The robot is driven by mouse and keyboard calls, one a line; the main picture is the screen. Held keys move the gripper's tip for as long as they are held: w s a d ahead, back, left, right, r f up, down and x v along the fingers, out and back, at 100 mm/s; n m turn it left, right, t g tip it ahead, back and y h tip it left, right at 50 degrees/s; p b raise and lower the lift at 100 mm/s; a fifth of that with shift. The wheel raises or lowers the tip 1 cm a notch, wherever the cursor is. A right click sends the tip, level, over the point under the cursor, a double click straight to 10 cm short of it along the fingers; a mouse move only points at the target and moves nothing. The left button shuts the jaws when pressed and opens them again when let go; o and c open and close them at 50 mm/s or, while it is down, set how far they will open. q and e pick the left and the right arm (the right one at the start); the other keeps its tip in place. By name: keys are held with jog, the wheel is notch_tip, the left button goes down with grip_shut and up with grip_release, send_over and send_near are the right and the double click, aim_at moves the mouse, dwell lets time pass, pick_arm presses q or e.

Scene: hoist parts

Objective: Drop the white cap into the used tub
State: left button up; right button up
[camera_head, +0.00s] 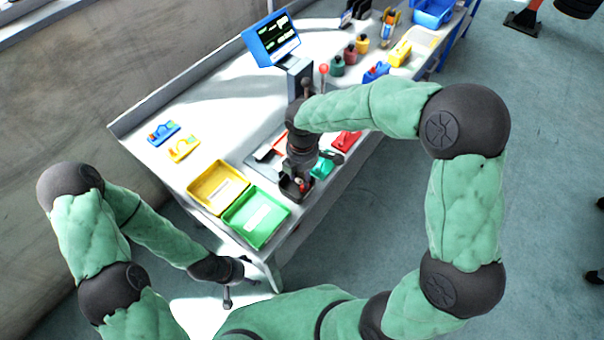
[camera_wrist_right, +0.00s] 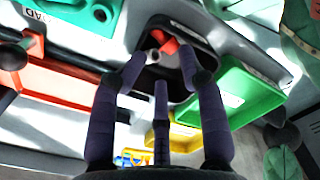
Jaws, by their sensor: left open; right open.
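No white cap can be made out for sure. A small pale round thing (camera_wrist_right: 154,58) lies beside a red piece (camera_wrist_right: 168,46) in a dark tray (camera_wrist_right: 205,48); it is too blurred to name. The dark tray also shows in the head view (camera_head: 297,194). My right gripper (camera_head: 299,180) points down over this tray, its fingers apart and empty in the wrist view (camera_wrist_right: 160,82). A green tub (camera_head: 271,237) and a yellow tub (camera_head: 194,196) stand to its left, with pale labels too small to read. My left gripper (camera_head: 232,284) is open, low by the table's front edge.
A red tray (camera_head: 348,141) and a teal part (camera_head: 321,168) lie right of my right gripper. A blue-framed screen (camera_head: 272,38) and a red-knobbed lever (camera_head: 324,70) stand behind. Small bottles (camera_head: 350,56) stand farther back.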

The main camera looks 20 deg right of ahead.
notch_tip(320, 180, up, 12)
dwell(0.6)
jog(key=shift+f, duration=0.1)
